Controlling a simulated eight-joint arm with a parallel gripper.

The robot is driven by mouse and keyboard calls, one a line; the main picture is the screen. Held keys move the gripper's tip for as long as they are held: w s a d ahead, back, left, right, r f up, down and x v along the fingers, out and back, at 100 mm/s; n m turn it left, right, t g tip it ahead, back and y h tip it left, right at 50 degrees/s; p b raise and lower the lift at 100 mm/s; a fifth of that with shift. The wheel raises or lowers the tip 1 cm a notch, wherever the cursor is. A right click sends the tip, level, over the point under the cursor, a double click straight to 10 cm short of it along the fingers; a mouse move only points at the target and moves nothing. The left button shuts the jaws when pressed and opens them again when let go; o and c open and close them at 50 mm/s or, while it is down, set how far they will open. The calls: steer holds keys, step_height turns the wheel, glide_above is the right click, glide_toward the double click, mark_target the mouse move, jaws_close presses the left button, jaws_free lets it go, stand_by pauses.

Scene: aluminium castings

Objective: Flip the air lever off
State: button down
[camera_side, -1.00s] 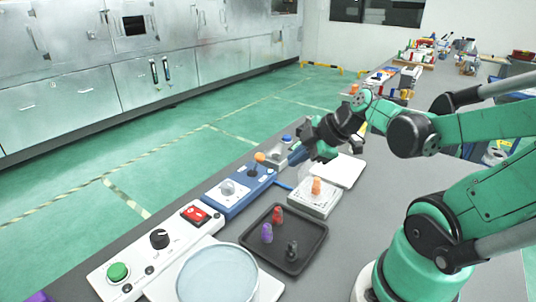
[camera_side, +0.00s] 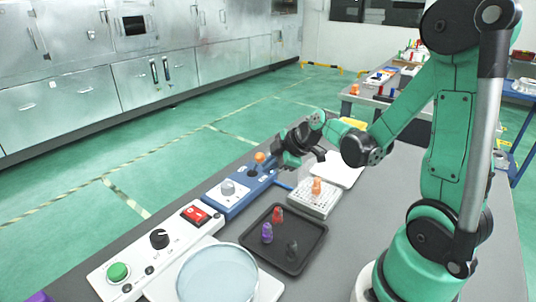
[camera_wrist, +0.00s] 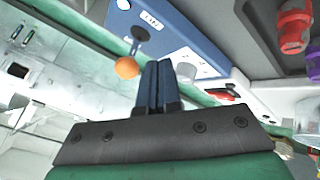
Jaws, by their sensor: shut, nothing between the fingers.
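The air lever is a short stick with an orange ball knob (camera_side: 260,157) on the blue control box (camera_side: 232,205). In the wrist view, the orange knob (camera_wrist: 126,68) tilts out from its dark pivot, close to the left of my fingertips. My gripper (camera_side: 275,167) is at the lever's right, with its blue fingers shut and empty.
A white panel has a red rocker switch (camera_side: 195,214), a black knob (camera_side: 159,238) and a green button (camera_side: 118,271). A dark tray (camera_side: 300,262) holds several small pieces. A white perforated block (camera_side: 313,204) carries an orange piece. A round clear dish (camera_side: 217,275) is in front.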

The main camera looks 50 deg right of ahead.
steer(key=shift+w+d+r, duration=0.1)
steer(key=shift+w+d, duration=0.2)
steer(key=shift+w, duration=0.15)
steer(key=shift+w+r+g, duration=0.2)
steer(key=shift+g, duration=0.2)
steer(key=shift+w+r, duration=0.1)
steer(key=shift+w, duration=0.1)
steer(key=shift+w+r+g, duration=0.45)
steer(key=shift+w+g, duration=0.3)
steer(key=shift+g, duration=0.45)
steer(key=w+g, duration=0.1)
steer(key=g, duration=0.1)
steer(key=w+g, duration=0.2)
steer(key=shift+w+r, duration=0.15)
steer(key=shift+r, duration=0.35)
